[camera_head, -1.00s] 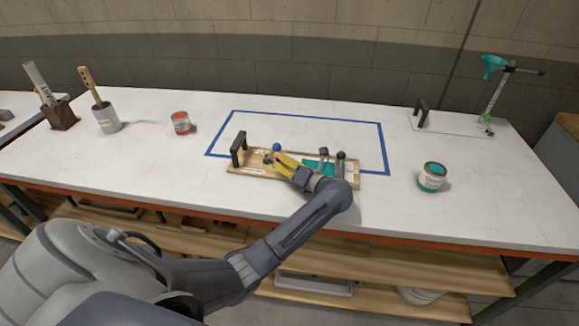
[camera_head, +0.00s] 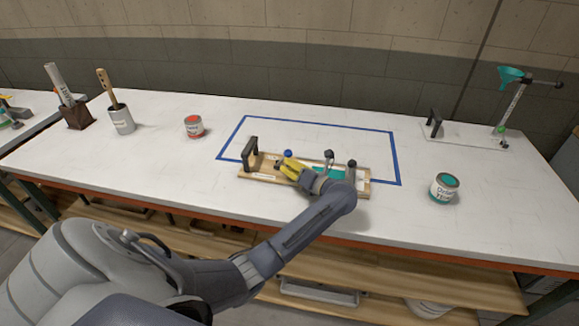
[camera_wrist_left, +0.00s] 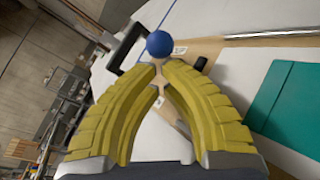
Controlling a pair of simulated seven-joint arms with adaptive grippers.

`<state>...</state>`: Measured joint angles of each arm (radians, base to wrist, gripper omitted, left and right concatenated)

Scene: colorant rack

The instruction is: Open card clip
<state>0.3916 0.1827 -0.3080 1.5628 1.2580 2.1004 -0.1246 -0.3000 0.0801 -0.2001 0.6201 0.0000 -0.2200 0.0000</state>
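The wooden board (camera_head: 262,176) lies on the white table, with a black handle (camera_head: 250,153) at its left end and a teal card (camera_head: 329,172) toward its right. A blue ball knob (camera_head: 288,153) stands near the handle; in the left wrist view the knob (camera_wrist_left: 158,43) is just beyond my fingertips. My left gripper (camera_head: 287,161) reaches over the board from the front right. Its yellow fingers (camera_wrist_left: 159,77) converge with their tips nearly together below the knob. I cannot tell whether they touch its stem. My right gripper is not in view.
A blue outline (camera_head: 318,122) surrounds part of the table behind the board. A red-labelled can (camera_head: 194,126) and a brush cup (camera_head: 122,120) stand left. A teal-topped can (camera_head: 444,187) stands right, with a funnel stand (camera_head: 506,105) behind. The table between is clear.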

